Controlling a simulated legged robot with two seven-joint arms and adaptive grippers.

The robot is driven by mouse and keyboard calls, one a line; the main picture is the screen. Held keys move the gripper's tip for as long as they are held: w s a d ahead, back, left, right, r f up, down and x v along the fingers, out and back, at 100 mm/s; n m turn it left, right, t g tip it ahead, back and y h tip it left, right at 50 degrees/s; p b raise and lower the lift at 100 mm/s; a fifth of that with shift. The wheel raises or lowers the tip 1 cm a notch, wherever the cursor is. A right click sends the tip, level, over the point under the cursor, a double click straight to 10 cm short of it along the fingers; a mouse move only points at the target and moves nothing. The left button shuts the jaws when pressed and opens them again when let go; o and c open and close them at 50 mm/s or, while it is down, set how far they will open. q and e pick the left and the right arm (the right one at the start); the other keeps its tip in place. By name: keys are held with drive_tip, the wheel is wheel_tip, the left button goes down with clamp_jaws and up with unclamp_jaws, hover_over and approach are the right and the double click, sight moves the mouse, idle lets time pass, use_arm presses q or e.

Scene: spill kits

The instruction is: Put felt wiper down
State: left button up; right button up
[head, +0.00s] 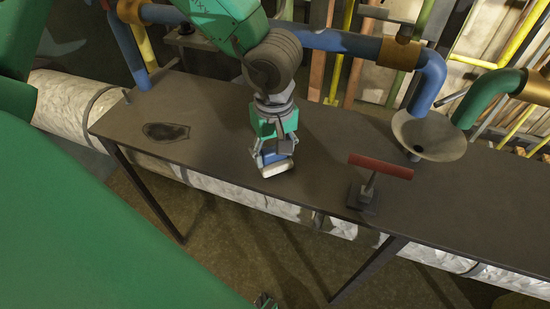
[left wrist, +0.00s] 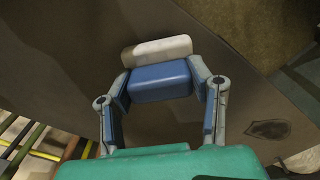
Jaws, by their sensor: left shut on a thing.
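The felt wiper (head: 277,168) is a small block with a blue body and a whitish felt face. My left gripper (head: 272,153) is shut on it, over the front part of the dark table (head: 225,125). In the left wrist view the two fingers hold the wiper's blue body (left wrist: 160,82) from both sides, with the pale felt on its far side. I cannot tell whether the wiper touches the tabletop. A small part of what seems to be my right gripper (head: 266,301) shows at the bottom edge; its fingers are not clear.
A dark spill patch (head: 166,131) lies on the table to the left. A red-handled T-shaped tool (head: 380,167) stands to the right, near the front edge. A grey funnel-like bowl (head: 429,135) and blue pipes (head: 335,42) stand behind. The tabletop between patch and gripper is clear.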

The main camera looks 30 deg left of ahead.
sight(274, 149)
use_arm(q)
wheel_tip(274, 149, down, 2)
drive_tip(key=shift+f, duration=0.15)
drive_tip(key=o, duration=1)
wheel_tip(274, 149, up, 11)
drive_tip(key=p, duration=0.3)
drive_tip(key=shift+r, duration=0.65)
